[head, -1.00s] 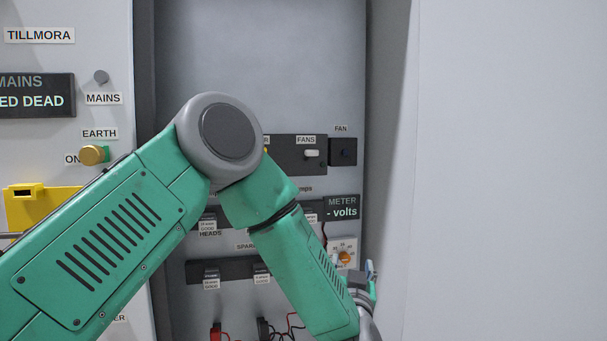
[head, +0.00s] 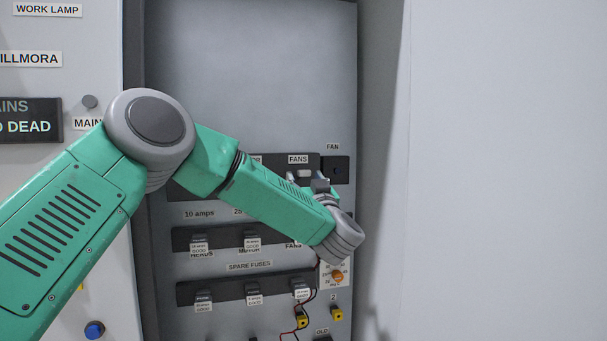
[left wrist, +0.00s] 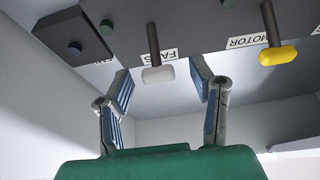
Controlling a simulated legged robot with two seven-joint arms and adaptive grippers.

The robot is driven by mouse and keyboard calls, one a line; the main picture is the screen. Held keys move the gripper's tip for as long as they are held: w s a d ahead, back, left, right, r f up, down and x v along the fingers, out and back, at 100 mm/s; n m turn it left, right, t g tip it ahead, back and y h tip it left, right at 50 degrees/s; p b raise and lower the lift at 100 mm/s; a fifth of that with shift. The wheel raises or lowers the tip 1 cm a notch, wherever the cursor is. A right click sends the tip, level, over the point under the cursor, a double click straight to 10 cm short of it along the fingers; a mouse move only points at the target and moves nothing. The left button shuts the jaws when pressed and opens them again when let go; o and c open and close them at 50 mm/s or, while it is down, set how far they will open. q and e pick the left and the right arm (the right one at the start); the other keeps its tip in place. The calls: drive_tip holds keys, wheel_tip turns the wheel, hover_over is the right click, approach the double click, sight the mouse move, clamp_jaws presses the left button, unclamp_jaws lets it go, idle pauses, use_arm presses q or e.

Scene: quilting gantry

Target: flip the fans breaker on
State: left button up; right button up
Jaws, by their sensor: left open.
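The fans breaker is a white-tipped lever (head: 304,173) under the FANS label on a dark strip in the grey cabinet. In the left wrist view the white grip (left wrist: 158,74) sits on a dark stem beside the upside-down FANS label. My left gripper (head: 311,181) is open just below the lever in the head view, partly hidden by my wrist. In the left wrist view the two fingers (left wrist: 161,80) stand on either side of the white grip, with gaps showing on both sides. My right gripper is not in view.
The yellow motor lever (left wrist: 278,55) stands beside the fans lever. A dark FAN box (head: 335,170) is to its right in the head view. Below are fuse rows, spare fuses (head: 252,291) and an orange knob (head: 337,276). The cabinet's side wall (head: 382,150) is close on the right.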

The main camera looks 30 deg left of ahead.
use_arm(q)
drive_tip(key=shift+x, duration=0.95)
drive_tip(key=shift+w+d+r, duration=0.1)
drive_tip(key=shift+w+r, duration=0.05)
drive_tip(key=shift+r, duration=0.05)
clamp_jaws()
drive_tip(key=r+h+p, duration=0.1)
drive_tip(key=p, duration=0.3)
drive_tip(key=shift+w+g+h+p, duration=0.1)
drive_tip(key=shift+g+h+p, duration=0.2)
drive_tip(key=shift+g+p, duration=0.1)
drive_tip(key=shift+f, duration=0.1)
